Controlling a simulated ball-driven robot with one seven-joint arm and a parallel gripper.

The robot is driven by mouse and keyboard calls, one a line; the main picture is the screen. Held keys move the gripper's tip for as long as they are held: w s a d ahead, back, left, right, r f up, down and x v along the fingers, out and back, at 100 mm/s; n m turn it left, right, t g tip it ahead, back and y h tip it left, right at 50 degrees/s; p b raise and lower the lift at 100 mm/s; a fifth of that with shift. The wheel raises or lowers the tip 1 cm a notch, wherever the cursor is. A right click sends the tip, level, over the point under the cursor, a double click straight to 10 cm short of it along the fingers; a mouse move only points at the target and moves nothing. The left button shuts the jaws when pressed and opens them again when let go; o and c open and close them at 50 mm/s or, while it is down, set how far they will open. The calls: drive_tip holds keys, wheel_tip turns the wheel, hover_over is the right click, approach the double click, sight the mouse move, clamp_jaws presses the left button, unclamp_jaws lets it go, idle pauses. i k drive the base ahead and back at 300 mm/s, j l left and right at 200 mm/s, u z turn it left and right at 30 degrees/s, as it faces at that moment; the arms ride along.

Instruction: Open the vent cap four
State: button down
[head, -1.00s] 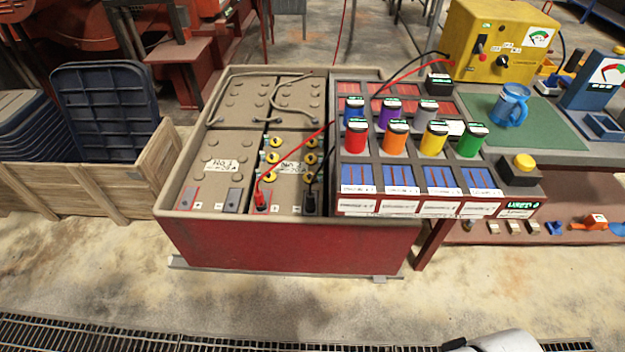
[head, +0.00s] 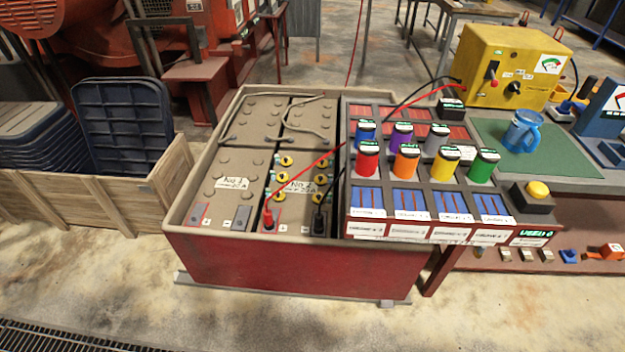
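Several yellow vent caps with dark centres (head: 282,178) sit in two columns on the battery labelled No 2 (head: 295,212). The right column (head: 320,180) stands beside the rack of coloured canisters. The caps look seated; their numbers are too small to read, so I cannot tell which is four. A red clamp (head: 268,217) and a black clamp (head: 318,222) grip the front terminals of this battery. My gripper is not in view.
The batteries stand in a red box with a beige rim (head: 290,268). A wooden crate (head: 90,205) stands left. The floor in front (head: 130,290) is clear.

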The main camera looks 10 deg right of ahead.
sight(321, 177)
drive_tip(key=i+j+u, duration=0.1)
drive_tip(key=i+j, duration=0.2)
drive_tip(key=i, duration=0.4)
drive_tip(key=i+j+u, duration=0.15)
drive_tip(key=i, duration=0.55)
drive_tip(key=i+j+u, duration=0.1)
drive_tip(key=i+j, duration=0.15)
drive_tip(key=i, duration=0.45)
drive_tip(key=i+j+u, duration=0.1)
drive_tip(key=i, duration=0.65)
